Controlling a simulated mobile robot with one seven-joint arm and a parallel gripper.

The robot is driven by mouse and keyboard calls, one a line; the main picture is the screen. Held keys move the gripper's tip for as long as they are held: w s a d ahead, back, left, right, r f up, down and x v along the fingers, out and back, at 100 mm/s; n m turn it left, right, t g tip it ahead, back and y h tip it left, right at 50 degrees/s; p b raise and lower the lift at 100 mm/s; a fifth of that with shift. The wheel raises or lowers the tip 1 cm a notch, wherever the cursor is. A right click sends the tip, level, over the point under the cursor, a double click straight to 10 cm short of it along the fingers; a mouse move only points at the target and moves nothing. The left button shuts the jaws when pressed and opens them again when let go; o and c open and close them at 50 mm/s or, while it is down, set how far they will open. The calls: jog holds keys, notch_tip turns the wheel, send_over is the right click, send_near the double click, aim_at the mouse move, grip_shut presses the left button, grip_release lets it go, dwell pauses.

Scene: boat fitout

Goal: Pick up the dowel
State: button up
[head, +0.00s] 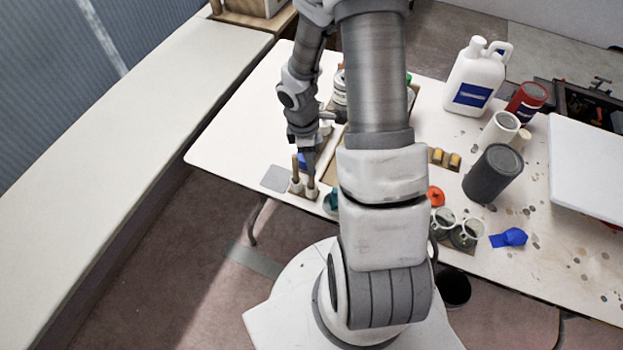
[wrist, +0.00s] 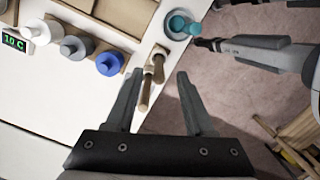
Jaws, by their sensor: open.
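Two slim wooden dowels stand upright in a small holder with pale sockets near the table's front left edge. The left dowel (head: 295,166) shows in the head view; the other is partly hidden behind my gripper (head: 309,160). In the wrist view, one dowel (wrist: 158,68) and a second dowel (wrist: 146,92) lie between the two spread fingers of my gripper (wrist: 160,74). My gripper is open and points down, close over the dowels. I cannot tell whether a finger touches either one.
A teal item (wrist: 183,25) is near the holder. A white jug (head: 476,80) and a dark grey cylinder (head: 492,174) stand farther right. A grey pad (head: 275,178) lies left of the holder.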

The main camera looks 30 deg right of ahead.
aim_at(312, 179)
jog(key=shift+d+f, duration=0.2)
jog(key=shift+f, duration=2.95)
grip_shut()
